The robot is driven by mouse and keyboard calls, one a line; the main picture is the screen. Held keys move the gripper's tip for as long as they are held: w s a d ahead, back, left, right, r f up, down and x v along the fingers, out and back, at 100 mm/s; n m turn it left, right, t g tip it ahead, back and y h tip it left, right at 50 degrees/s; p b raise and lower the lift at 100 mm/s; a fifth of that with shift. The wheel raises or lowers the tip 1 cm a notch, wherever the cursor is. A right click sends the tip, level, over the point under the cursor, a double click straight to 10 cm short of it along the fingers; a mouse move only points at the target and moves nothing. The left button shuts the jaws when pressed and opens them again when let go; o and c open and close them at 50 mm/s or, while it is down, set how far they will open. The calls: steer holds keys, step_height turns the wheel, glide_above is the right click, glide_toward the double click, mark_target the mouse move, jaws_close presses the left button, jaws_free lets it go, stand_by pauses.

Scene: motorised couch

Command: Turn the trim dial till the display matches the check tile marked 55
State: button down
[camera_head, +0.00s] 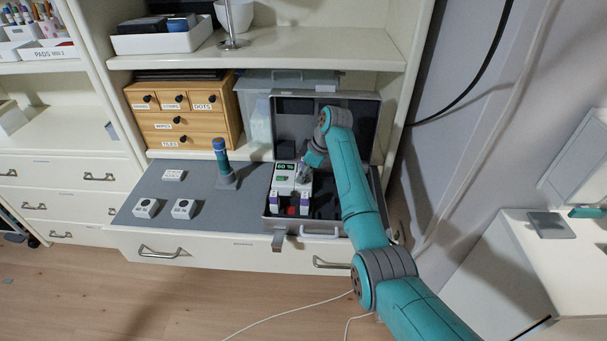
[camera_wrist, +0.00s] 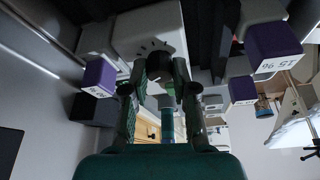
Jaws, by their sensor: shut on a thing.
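A white device (camera_head: 283,181) sits in an open grey case, with a lit green display (camera_head: 286,167) that seems to read 60 %. The trim dial (camera_wrist: 158,66) is a dark knob on the device's white face, ringed by short black tick marks. My gripper (camera_wrist: 158,75) is shut on the dial, one finger on each side; in the head view my gripper (camera_head: 304,174) is at the device's right side. Purple-faced check tiles (camera_wrist: 272,48) stand near the device; one seems to read 15 %.
The grey case (camera_head: 368,122) stands open on the grey pull-out surface, lid up at the back. A blue-topped post (camera_head: 221,165) and several white blocks (camera_head: 146,208) are to its left. A wooden drawer box (camera_head: 190,127) is behind. The surface's left part is mostly clear.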

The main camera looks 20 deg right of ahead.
steer(key=n+g, duration=0.1)
steer(key=n, duration=0.1)
steer(key=n+g, duration=0.1)
steer(key=n, duration=0.2)
steer(key=shift+w+y, duration=0.1)
steer(key=shift+y, duration=0.3)
steer(key=shift+n, duration=0.3)
steer(key=c, duration=0.9)
jaws_free()
steer(key=v, duration=1.2)
